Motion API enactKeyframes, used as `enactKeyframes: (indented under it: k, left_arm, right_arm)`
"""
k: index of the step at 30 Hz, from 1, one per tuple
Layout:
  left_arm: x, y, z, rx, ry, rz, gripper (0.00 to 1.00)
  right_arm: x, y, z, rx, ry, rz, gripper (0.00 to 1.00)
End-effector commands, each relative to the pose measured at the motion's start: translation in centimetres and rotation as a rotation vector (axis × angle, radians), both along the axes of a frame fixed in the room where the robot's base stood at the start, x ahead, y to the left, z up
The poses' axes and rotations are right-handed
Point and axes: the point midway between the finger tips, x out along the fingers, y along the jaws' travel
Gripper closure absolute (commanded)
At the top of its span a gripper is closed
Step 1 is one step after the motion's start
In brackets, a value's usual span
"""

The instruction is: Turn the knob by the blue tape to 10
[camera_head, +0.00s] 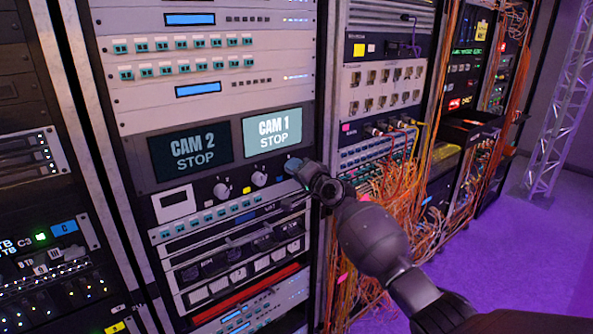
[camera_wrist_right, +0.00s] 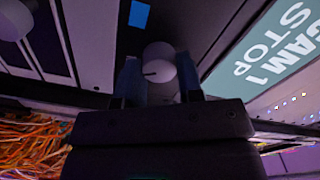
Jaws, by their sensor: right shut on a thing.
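In the right wrist view, a pale round knob (camera_wrist_right: 160,60) sits on a dark panel, with a blue tape square (camera_wrist_right: 139,14) just beyond it. A short dark pointer line on the knob's face points toward the left finger in that view. My right gripper (camera_wrist_right: 160,80) has one finger on each side of this knob and is shut on it. In the head view my right gripper (camera_head: 302,172) is at the right end of the knob row and mostly hides that knob. No scale numbers are readable. My left gripper is not in view.
Two other pale knobs, one (camera_head: 221,190) and another (camera_head: 259,178), stand to the left, with yellow tape (camera_head: 247,190) between them. Above are the CAM 2 screen (camera_head: 190,151) and CAM 1 screen (camera_head: 272,132). Loose orange cables (camera_head: 385,185) hang close on the right.

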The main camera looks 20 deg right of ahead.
Motion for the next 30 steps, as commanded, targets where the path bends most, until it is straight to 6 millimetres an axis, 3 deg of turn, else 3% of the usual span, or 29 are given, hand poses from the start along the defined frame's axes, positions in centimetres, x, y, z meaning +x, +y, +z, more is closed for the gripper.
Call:
enactKeyframes:
  k: [8, 9, 14, 23, 30]
  left_arm:
    - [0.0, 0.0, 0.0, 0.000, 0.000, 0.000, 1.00]
    - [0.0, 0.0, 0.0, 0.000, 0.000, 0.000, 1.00]
    - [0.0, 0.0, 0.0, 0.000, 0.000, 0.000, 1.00]
    - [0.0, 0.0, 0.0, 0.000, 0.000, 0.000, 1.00]
    - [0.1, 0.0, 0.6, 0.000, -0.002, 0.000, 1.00]
  right_arm:
    - [0.0, 0.0, 0.0, 0.003, 0.001, 0.000, 0.90]
    - [0.0, 0.0, 0.0, 0.003, 0.001, 0.000, 0.64]
    - [0.0, 0.0, 0.0, 0.002, 0.001, 0.000, 0.40]
    - [-0.1, 0.0, 0.0, 0.001, 0.000, 0.000, 0.40]
    - [-2.0, -0.7, 0.0, 0.002, 0.001, 0.000, 0.40]
